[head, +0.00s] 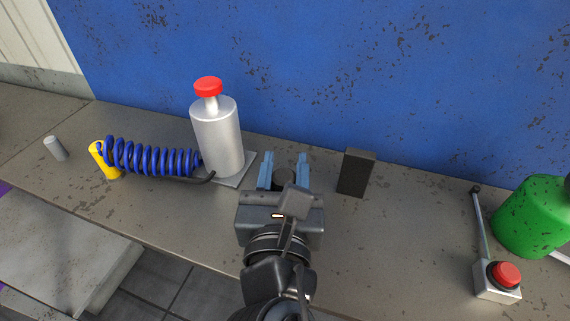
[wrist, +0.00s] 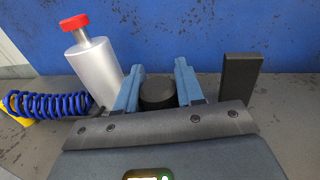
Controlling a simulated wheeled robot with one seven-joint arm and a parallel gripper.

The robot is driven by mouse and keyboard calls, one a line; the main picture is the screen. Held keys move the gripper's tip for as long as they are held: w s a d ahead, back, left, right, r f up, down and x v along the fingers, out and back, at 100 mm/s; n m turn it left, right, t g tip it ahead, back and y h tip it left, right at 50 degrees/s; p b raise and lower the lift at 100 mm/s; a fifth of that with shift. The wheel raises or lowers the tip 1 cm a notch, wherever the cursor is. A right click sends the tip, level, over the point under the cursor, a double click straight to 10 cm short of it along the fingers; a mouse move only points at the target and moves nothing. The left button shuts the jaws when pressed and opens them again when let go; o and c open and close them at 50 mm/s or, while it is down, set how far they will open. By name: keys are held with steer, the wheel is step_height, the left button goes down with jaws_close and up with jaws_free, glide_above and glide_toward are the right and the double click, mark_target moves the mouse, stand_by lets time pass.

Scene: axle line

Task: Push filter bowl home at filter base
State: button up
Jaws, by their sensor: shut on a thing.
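My gripper (head: 283,168) has blue fingers and is over the bench, between the silver cylinder and the black block. It is shut on a dark round piece, seemingly the filter bowl (head: 284,178). In the wrist view the bowl (wrist: 158,92) shows between the two fingers (wrist: 158,82), its dark top facing up. The bowl's lower part is hidden by my gripper body, so I cannot tell whether it touches anything below. I cannot make out the filter base for certain; it may be hidden under my gripper.
A silver cylinder with a red knob (head: 217,137) stands close on the left, with a blue coiled hose (head: 150,157) beside it. A black upright block (head: 355,173) stands close on the right. A red button box (head: 498,281) and green tank (head: 533,216) are farther right. The blue wall (head: 340,70) is behind.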

steer(key=shift+f, duration=0.45)
steer(key=o, duration=1.2)
steer(key=shift+s+a+b, duration=0.15)
steer(key=shift+s+b, duration=0.15)
steer(key=shift+s, duration=1.65)
steer(key=shift+s+a+b, duration=0.15)
steer(key=shift+s+b, duration=0.15)
steer(key=shift+s, duration=1.65)
